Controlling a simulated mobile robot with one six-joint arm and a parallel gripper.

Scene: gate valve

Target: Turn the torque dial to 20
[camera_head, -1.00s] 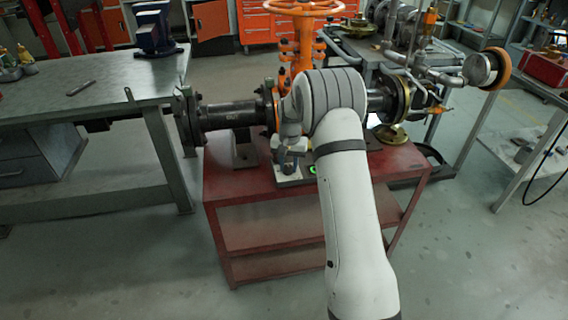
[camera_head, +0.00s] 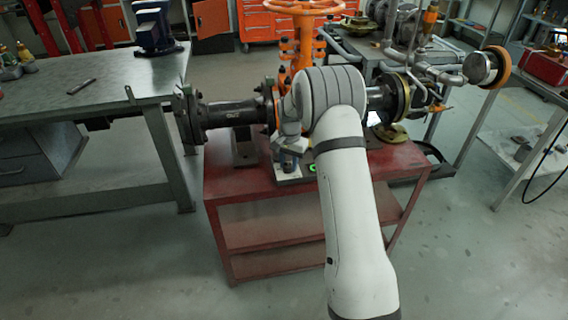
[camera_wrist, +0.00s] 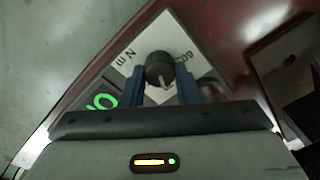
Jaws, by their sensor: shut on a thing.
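In the wrist view, the torque dial (camera_wrist: 159,68) is a dark round knob with a pale pointer line that points toward the bottom of the picture. It sits on a white panel face (camera_wrist: 178,38) with dark markings, partly hidden by my gripper and too small to read surely. My gripper (camera_wrist: 160,82) is shut on the dial, with one blue finger on each side of it. In the head view, my gripper (camera_head: 287,162) is low over the front of the red cart; the dial is hidden there.
Green lit characters (camera_wrist: 101,101) show beside the dial, partly cut off by my gripper. The panel stands on the red cart (camera_head: 240,185), below a dark flanged pipe (camera_head: 232,113) and an orange valve (camera_head: 303,45). A grey workbench (camera_head: 80,92) stands at left. Floor in front is clear.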

